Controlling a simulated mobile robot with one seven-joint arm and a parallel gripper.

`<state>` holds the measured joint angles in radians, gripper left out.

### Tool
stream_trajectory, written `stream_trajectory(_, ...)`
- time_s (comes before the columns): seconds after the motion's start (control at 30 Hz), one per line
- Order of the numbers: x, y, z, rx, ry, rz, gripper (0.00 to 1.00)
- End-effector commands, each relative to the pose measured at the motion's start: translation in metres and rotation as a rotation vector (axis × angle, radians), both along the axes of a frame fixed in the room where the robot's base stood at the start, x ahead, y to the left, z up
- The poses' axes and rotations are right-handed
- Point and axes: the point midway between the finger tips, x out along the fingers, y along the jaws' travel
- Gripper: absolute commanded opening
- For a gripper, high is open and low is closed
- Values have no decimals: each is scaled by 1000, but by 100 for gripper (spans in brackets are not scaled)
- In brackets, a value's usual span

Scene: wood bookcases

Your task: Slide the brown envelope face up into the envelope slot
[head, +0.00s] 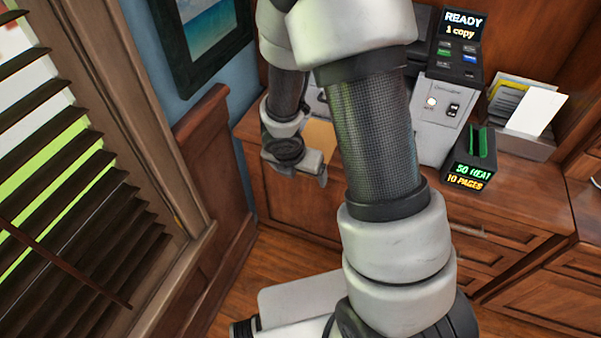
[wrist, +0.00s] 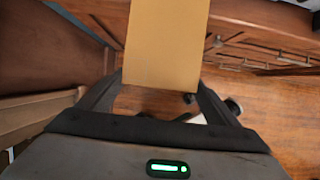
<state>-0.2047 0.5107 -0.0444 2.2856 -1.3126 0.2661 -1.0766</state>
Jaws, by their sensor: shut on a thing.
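The brown envelope (wrist: 166,42) is flat and plain in the wrist view, reaching up from between my fingers past the top edge. My gripper (wrist: 163,84) is shut on its near end, with a dark finger at each side. In the head view my gripper (head: 308,176) is at the front edge of the wooden cabinet, and part of the envelope (head: 319,139) shows behind it. My arm hides the rest. I cannot tell which face of the envelope is up. I cannot make out an envelope slot in either view.
A grey copier (head: 437,118) with a "READY 1 copy" display stands on the cabinet top. Right of it are a black device (head: 472,160) with a green slot and a tray (head: 520,145) of papers. Window blinds (head: 60,190) and a wood-panelled wall (head: 212,150) are on the left.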

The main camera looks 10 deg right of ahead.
Motion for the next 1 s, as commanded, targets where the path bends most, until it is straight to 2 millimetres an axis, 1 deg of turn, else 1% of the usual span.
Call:
stream_trajectory(0.67,0,0,0,0,0,-1,54)
stream_trajectory(1.0,7,-5,1,0,0,-2,54)
